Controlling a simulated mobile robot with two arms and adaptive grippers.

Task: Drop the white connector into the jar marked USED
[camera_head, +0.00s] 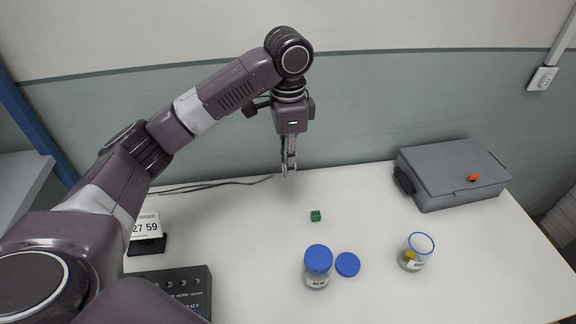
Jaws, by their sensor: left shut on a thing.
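My left gripper (289,170) hangs pointing down above the back of the white table, behind the jars and well apart from them. It is shut on a small pale thing, taken as the white connector; the fingers mostly hide it, and no other white connector shows on the table. An open glass jar (415,252) with a blue rim stands at right, with something yellow in it. Its label is too small to read. A second jar (317,265) has its blue lid on and a label that seems to read NEW. My right gripper is not in view.
A loose blue lid (347,265) lies between the jars. A small green connector (315,215) lies mid-table. A grey case (452,174) with an orange piece (473,177) on top stands at back right. A dark control box (180,288) and a display stand (146,243) are at left.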

